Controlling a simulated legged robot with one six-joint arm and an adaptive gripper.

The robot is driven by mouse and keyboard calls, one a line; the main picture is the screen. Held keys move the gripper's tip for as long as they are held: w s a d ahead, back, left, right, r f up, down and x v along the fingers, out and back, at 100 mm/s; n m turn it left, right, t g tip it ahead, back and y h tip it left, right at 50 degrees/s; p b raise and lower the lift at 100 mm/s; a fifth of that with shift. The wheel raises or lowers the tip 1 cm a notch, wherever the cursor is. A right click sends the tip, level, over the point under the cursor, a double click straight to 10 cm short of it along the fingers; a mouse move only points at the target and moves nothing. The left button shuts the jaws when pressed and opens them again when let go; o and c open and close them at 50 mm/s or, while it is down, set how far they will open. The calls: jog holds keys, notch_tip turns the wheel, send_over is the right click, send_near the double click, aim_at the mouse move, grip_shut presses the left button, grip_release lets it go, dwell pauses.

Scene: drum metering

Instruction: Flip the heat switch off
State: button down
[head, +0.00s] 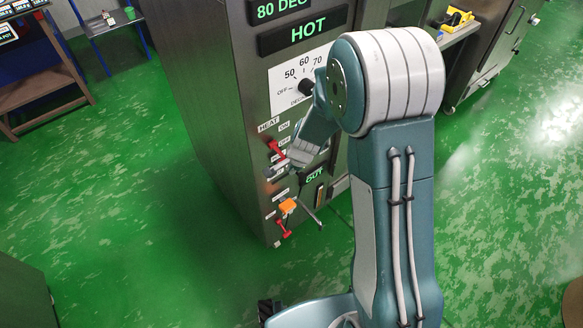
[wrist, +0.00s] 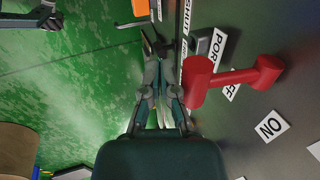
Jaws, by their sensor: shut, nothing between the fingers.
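The heat switch (head: 276,147) is a red lever on the front of the steel cabinet, below the HEAT label and beside the ON and OFF labels. In the wrist view the red lever (wrist: 232,77) has a thick bar at its left end and a small block at its right. It lies across the partly hidden OFF label (wrist: 233,92), apart from the ON label (wrist: 271,126). My gripper (wrist: 158,42) is shut and empty, just left of the thick bar in the wrist view. I cannot tell whether they touch.
The cabinet (head: 215,110) carries a temperature dial (head: 306,87) and a HOT display (head: 305,32) above. A second red lever (head: 284,228) and an orange part (head: 288,205) are lower on the same face.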

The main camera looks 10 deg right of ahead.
dwell(0.7)
jog(key=shift+r, duration=0.85)
jog(key=shift+d, duration=0.1)
